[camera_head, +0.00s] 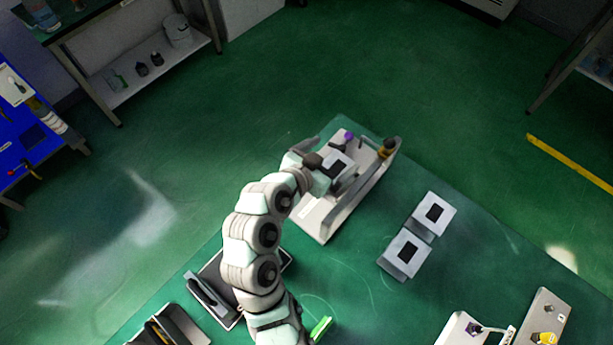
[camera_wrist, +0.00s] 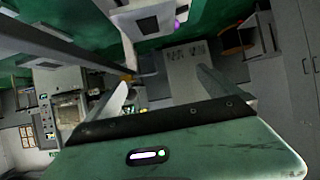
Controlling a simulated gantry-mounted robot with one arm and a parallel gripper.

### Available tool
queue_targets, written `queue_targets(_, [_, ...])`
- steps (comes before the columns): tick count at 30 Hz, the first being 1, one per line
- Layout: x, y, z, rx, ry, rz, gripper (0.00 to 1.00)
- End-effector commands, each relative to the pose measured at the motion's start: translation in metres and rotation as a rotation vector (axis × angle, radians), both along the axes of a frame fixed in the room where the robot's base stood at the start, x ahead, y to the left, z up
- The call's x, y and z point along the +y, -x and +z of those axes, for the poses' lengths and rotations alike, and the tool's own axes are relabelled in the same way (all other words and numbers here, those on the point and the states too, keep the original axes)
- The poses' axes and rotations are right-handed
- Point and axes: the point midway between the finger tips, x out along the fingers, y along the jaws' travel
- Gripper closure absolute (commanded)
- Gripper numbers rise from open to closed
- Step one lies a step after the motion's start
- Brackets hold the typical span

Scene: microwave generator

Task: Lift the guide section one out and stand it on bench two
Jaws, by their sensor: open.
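A pale grey block with a dark square face (camera_head: 338,166), possibly guide section one, is on the long pale bench (camera_head: 318,222) with raised sides. My gripper (camera_head: 312,160) is at the left of this block, partly hidden by my wrist; contact cannot be told. In the wrist view my gripper's two fingers (camera_wrist: 163,95) are spread apart with nothing clearly between them. A pale box with a dark patch (camera_wrist: 142,20) shows beyond them at the top. Two similar blocks stand on the table to the right, a farther one (camera_head: 434,215) and a nearer one (camera_head: 404,254). No label identifies bench two.
The green table (camera_head: 365,290) has clear room around the two blocks. A purple knob (camera_head: 348,136) and a brown-topped post (camera_head: 387,148) rise at the bench's far end. A dark tray (camera_head: 212,290) lies left of my arm. Pale fixtures (camera_head: 550,310) occupy the lower right.

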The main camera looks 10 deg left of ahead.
Motion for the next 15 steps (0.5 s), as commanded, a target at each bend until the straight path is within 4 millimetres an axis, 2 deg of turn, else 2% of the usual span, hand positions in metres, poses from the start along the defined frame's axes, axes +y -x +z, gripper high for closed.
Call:
queue_targets(5, [-0.004, 0.006, -0.016, 0.018, -0.012, -0.032, 0.0])
queue_targets(15, [-0.004, 0.007, -0.086, 0.019, -0.01, -0.028, 0.0])
